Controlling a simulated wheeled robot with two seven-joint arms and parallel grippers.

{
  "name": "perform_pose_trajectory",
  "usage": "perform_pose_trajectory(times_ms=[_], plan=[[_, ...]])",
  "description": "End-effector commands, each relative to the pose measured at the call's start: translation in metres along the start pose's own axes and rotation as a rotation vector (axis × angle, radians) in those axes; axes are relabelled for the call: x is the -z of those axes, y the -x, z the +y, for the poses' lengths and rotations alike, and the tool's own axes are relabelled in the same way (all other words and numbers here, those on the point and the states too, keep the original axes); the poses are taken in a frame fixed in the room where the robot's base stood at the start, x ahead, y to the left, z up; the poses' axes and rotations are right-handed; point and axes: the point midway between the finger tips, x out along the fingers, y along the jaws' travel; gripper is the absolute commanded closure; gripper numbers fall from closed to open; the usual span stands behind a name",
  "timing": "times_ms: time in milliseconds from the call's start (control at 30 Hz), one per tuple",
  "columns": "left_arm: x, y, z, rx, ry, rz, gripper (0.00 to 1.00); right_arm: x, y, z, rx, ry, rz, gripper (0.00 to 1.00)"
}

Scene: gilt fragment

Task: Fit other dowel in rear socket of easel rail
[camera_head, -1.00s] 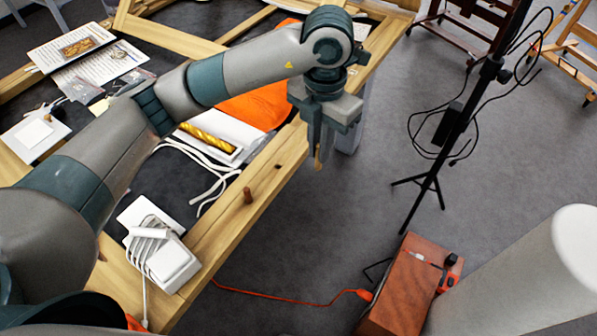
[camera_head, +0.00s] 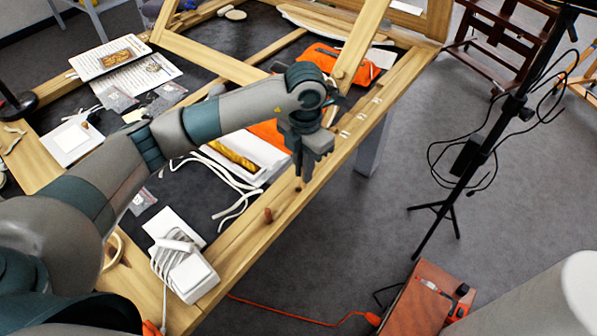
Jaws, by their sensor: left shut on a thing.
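The easel rail (camera_head: 238,248) is a long wooden beam running diagonally from lower left to upper right. One brown dowel (camera_head: 268,216) stands upright in it. Farther along the rail is a small dark socket (camera_head: 297,189). My left gripper (camera_head: 304,170) is over the rail, close to this socket, with its fingers pointing down. It is shut on the other dowel (camera_head: 306,179), of which only a small tip shows below the fingers. I cannot tell whether that tip touches the rail. My right gripper is not in view.
A white adapter with coiled cable (camera_head: 190,274) sits at the rail's near end. A gold-coloured fragment (camera_head: 232,156) lies on white material left of the gripper, beside orange cloth. A black stand (camera_head: 480,160) and a red-brown box (camera_head: 422,300) are on the floor at right.

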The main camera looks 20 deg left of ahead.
Motion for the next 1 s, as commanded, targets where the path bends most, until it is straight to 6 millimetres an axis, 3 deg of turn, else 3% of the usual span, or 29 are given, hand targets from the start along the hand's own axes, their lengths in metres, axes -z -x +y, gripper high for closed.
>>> perform_pose_trajectory(times_ms=[200, 633, 1000], plan=[[0.001, -0.01, 0.017, 0.0, 0.0, 0.001, 1.0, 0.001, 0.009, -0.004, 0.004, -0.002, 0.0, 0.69], [0.001, -0.015, 0.017, 0.002, 0.0, 0.001, 1.0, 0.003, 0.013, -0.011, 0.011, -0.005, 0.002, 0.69], [0.001, -0.05, 0.018, 0.0, 0.0, 0.0, 1.0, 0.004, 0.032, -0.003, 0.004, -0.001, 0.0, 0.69]])
